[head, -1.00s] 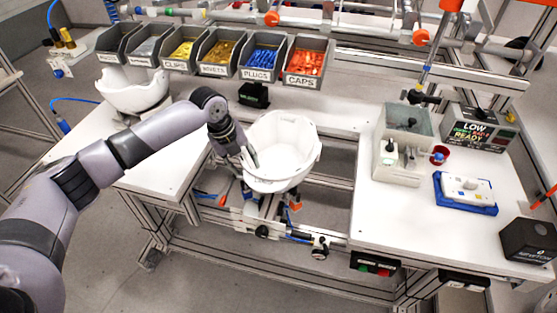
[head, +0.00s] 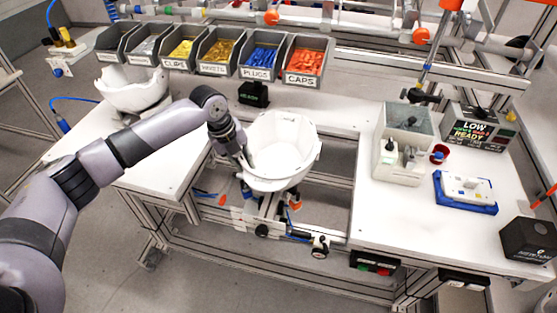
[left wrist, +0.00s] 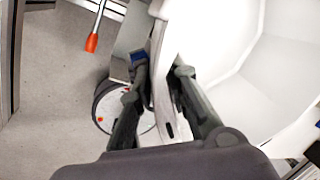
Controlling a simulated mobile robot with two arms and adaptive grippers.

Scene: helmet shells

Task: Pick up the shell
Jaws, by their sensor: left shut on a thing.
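A white helmet shell (head: 283,150) sits with its hollow side up in the middle of the bench, over the gap in the frame. My left gripper (head: 245,160) is at the shell's left rim. In the left wrist view, the gripper's two dark fingers (left wrist: 160,85) are on either side of the shell's thin white wall (left wrist: 165,60), shut on it. The shell's inside (left wrist: 260,75) fills the right of that view. A second white shell (head: 133,92) sits at the left back of the bench. My right gripper is not in view.
Labelled parts bins (head: 260,60) line the back. A clear-sided box (head: 402,150), a blue tray with a white part (head: 466,208) and a black box (head: 528,240) stand on the right bench (head: 400,220). The white bench surface left of the shell is mostly clear.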

